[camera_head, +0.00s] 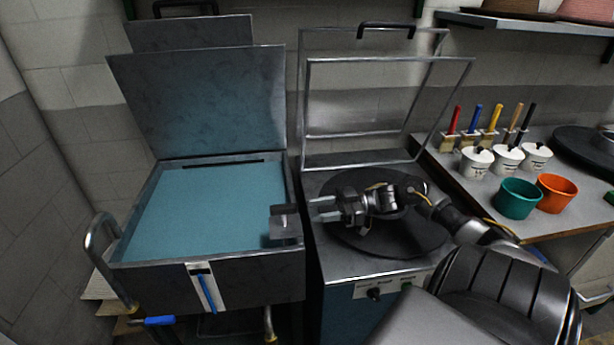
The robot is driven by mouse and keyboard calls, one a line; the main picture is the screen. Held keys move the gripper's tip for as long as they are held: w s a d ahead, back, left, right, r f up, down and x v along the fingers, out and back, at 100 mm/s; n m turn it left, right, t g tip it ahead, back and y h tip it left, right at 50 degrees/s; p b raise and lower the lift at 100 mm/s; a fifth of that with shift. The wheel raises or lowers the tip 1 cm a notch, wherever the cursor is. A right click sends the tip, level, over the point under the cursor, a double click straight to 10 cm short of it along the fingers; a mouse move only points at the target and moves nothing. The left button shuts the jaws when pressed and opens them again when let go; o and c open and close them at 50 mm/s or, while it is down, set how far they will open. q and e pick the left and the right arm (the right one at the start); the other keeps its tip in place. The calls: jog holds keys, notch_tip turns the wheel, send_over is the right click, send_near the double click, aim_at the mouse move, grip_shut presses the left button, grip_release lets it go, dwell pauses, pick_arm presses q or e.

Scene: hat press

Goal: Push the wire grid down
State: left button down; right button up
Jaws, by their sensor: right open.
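The wire grid (318,110) is an open metal frame, raised and leaning back behind the round black plate (345,240) of the right-hand machine. I see no fine mesh inside its bars. A second frame with a black handle (386,27) stands just behind it. My right gripper (318,209) is open and empty, with fingers pointing left, over the left part of the plate and well below the grid's top bar. It is apart from the grid. My left gripper is not in view.
Left of the plate is a tank (150,240) of blue liquid with its lid (205,100) raised. On the right, a table holds brushes, white pots, a teal bucket (518,198) and an orange bucket (557,193).

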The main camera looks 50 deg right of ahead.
jog(key=m, duration=1.2)
jog(key=r+m, duration=0.1)
jog(key=m, duration=2.3)
jog(key=shift+w+r, duration=0.15)
jog(key=shift+w, duration=0.05)
